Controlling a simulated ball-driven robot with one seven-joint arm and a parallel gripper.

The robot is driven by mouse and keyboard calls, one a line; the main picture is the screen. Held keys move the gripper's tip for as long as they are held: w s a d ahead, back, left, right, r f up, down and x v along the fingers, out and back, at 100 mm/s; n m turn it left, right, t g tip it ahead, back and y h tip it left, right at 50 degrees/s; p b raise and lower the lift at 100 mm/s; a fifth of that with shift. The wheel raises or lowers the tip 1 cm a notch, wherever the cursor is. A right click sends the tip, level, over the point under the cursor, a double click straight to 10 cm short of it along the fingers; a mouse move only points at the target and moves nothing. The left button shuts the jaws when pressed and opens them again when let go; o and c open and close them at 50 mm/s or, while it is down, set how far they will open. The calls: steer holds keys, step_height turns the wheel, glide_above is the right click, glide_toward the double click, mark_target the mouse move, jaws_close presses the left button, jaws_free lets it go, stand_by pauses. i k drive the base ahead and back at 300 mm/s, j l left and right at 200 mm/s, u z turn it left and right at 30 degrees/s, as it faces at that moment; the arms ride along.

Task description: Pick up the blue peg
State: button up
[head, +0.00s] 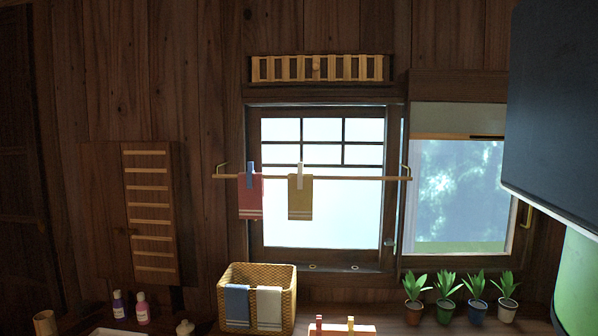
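The blue peg (250,175) is clipped upright over a wooden rod (346,178) in front of the window. It sits at the top of a red towel (250,200) with pale stripes, which hangs from the rod. A white peg (300,175) is to its right, on a mustard towel (300,203). My gripper is not in view.
A wicker basket (226,298) with blue and white cloths over its rim stands below the rod. Several potted plants (414,311) are at right. A small red and yellow peg holder (340,331) is cut off at bottom. Bottles (142,310) stand left.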

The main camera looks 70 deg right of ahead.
mark_target(250, 164)
steer(key=z, duration=1.15)
